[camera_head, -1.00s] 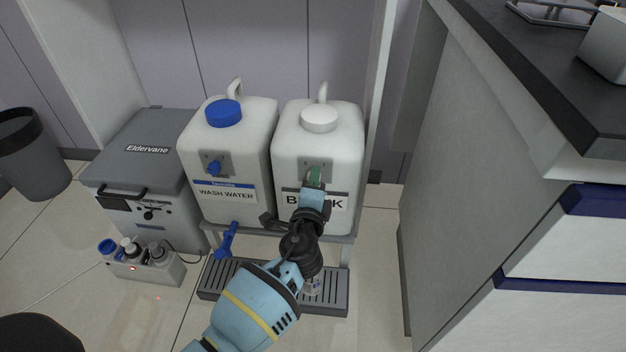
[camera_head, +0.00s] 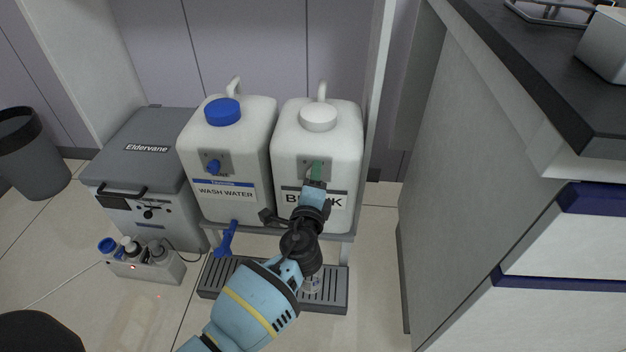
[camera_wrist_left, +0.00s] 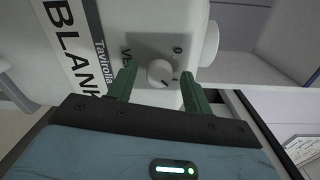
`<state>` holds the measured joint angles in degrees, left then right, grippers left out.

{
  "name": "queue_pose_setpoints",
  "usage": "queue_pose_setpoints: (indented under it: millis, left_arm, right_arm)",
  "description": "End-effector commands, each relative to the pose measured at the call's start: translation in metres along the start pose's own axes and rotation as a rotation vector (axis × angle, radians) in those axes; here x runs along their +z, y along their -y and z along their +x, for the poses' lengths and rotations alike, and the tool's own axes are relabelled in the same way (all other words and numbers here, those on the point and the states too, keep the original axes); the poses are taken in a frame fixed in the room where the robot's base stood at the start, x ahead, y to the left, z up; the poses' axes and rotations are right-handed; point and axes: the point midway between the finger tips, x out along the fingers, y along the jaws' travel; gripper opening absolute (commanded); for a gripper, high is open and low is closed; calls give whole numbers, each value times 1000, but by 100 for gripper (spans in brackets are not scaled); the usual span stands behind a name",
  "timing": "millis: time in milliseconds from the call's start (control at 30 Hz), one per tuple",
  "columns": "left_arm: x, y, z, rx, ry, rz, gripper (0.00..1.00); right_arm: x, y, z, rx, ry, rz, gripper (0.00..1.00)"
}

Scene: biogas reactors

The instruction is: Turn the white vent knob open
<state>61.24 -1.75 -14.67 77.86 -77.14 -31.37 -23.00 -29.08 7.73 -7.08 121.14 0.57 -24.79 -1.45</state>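The white vent knob (camera_wrist_left: 160,72) is round with a dark pointer line towards the lower right of the left wrist view. It sits on a grey plate marked "0" and partly hidden lettering, on the white BLANK canister (camera_head: 340,130). My left gripper (camera_head: 316,170) is at this plate, and its fingers hide the knob in the head view. In the left wrist view the left gripper (camera_wrist_left: 157,78) has its green fingers apart, one on each side of the knob. A gap shows beside the knob; contact is not clear. My right gripper is not in view.
The WASH WATER canister (camera_head: 225,150) with a blue cap and blue knob stands close on the left. A slotted drip tray (camera_head: 340,300) lies below. The grey Eldervane box (camera_head: 150,160) is further left. A cabinet (camera_head: 480,200) rises on the right.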

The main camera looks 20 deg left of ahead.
Motion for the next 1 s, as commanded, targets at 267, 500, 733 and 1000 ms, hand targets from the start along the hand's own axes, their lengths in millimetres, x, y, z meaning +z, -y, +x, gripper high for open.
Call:
queue_pose_setpoints:
  millis: [267, 500, 733, 1000]
  left_arm:
    - [0, 0, -6, 2, -1, -1, 50]
    - [0, 1, -41, 2, -1, -1, 50]
    - [0, 1, -71, 1, -1, 0, 50]
    - [0, 0, -78, 0, 0, -1, 50]
  right_arm:
    - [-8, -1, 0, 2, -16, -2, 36]
    - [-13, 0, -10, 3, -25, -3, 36]
    - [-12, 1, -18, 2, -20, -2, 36]
    - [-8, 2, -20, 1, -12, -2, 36]
